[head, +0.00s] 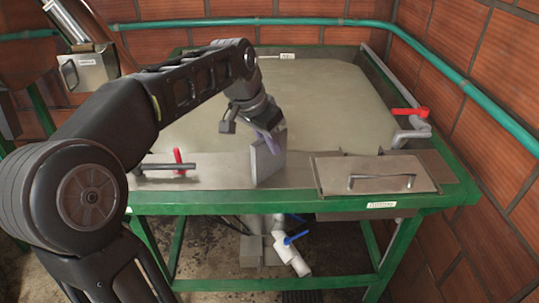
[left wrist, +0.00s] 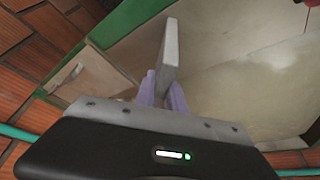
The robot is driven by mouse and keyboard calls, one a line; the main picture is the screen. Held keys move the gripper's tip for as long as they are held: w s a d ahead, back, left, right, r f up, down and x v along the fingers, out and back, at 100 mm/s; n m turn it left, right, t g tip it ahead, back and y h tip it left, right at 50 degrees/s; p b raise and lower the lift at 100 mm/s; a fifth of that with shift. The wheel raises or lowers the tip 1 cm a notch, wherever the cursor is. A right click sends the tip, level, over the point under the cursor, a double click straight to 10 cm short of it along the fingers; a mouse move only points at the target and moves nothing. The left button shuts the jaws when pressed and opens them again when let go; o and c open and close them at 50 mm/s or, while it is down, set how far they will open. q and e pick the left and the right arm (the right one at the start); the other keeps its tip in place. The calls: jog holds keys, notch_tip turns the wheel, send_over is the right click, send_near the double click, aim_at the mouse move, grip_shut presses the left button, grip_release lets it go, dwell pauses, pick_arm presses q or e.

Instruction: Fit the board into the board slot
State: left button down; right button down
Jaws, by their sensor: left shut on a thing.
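The board (head: 266,162) is a flat grey plate. It stands upright at the front metal edge of the tank, in the middle of the head view. My left gripper (head: 271,140) is above it, with its purple fingers shut on the board's upper part. In the left wrist view the fingers (left wrist: 162,92) clasp the grey board (left wrist: 170,48), which sticks out beyond them. The board slot cannot be made out. I cannot tell whether the board's lower edge touches the metal ledge. My right gripper is not in view.
The green-framed tank (head: 330,115) holds murky liquid. A metal lid with a handle (head: 375,174) lies right of the board. A red-handled lever (head: 178,160) is to its left, and a red valve handle (head: 410,112) is at the right. Brick walls enclose the back and right.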

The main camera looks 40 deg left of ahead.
pick_arm(q)
jog(key=shift+r, duration=0.15)
dwell(0.5)
notch_tip(320, 180, up, 10)
jog(key=shift+r, duration=0.15)
dwell(0.3)
dwell(0.6)
